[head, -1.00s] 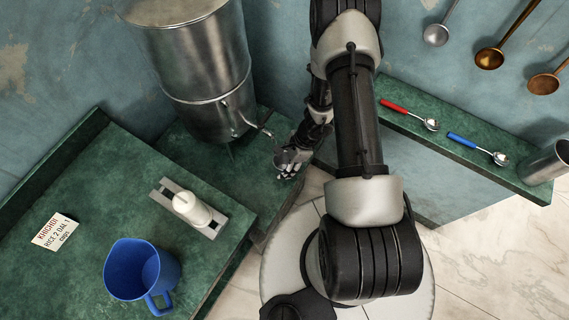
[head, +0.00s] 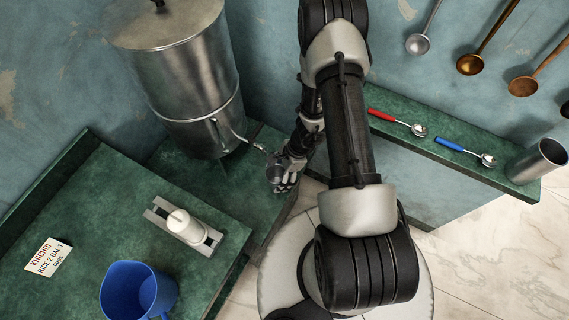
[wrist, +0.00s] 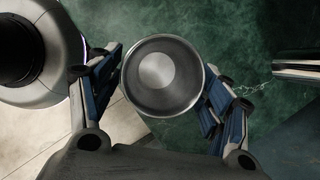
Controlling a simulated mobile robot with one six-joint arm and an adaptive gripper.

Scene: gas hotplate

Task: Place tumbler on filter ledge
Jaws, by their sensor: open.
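In the wrist view the metal tumbler (wrist: 161,76) appears as a round, empty cup seen from above, mouth towards the camera. It is between the fingers of my gripper (wrist: 160,95). The fingers are open, one on each side; whether either touches the wall I cannot tell. In the head view my gripper (head: 282,176) is low beside the tap of the large steel filter (head: 190,90), near the ledge's front edge. The tumbler cannot be made out there. The filter stands on the green ledge (head: 205,185). Green surface shows under the tumbler; contact with it is unclear.
The left green counter holds a white cylinder in a metal holder (head: 185,226), a blue jug (head: 135,292) and a label card (head: 48,257). The right shelf has a red-handled spoon (head: 397,122), a blue-handled spoon (head: 464,150) and a steel cylinder (head: 540,160). Ladles hang above.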

